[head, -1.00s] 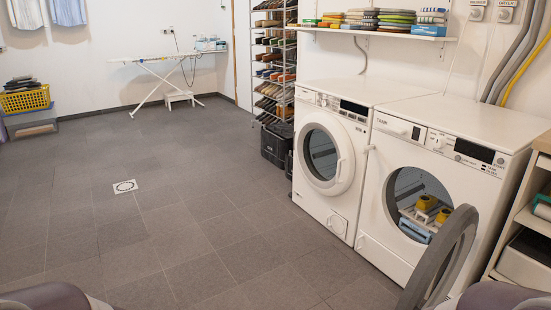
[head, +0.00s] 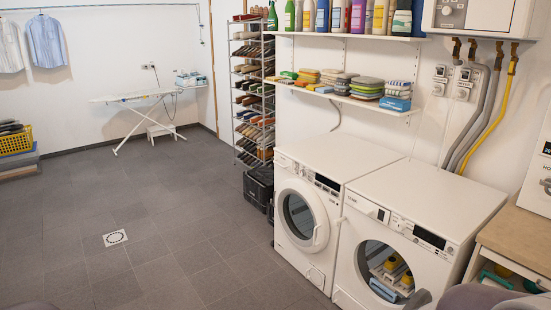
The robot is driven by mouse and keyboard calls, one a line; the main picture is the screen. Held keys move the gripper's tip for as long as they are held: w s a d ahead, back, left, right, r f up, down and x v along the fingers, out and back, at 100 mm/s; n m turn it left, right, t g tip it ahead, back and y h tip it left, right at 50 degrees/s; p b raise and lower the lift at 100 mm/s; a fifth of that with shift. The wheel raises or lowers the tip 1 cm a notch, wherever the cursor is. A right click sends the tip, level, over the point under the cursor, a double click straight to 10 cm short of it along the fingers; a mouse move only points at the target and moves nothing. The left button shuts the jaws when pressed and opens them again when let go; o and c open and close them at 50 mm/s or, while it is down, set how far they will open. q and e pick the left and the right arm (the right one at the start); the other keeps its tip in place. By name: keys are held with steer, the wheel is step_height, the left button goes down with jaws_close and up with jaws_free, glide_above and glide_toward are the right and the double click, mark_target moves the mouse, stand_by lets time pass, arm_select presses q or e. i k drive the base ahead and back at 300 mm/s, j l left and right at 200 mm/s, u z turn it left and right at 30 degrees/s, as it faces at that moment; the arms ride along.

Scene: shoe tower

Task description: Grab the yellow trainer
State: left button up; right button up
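Two small yellow things with dark openings (head: 392,262), shaped like a pair of trainers, sit inside the drum of the right-hand white machine (head: 350,268). They rest on a pale rack or tray with a blue part (head: 383,290) at its front. They are small and partly hidden by the drum's rim, so I cannot be sure they are trainers. The round door of this machine stands open; only its grey top edge (head: 418,299) shows at the bottom of the view. Neither of my grippers is in view; only parts of my arms show along the bottom edge.
The left-hand machine (head: 318,199) has its round door shut. A tall shoe rack (head: 254,95) with many shoes stands behind it, beside a black crate (head: 258,187). Shelves with bottles and folded cloths hang above. A wooden-topped counter (head: 520,238) stands right. The grey floor at left is open.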

mark_target(394, 261)
steer(key=z, duration=1.25)
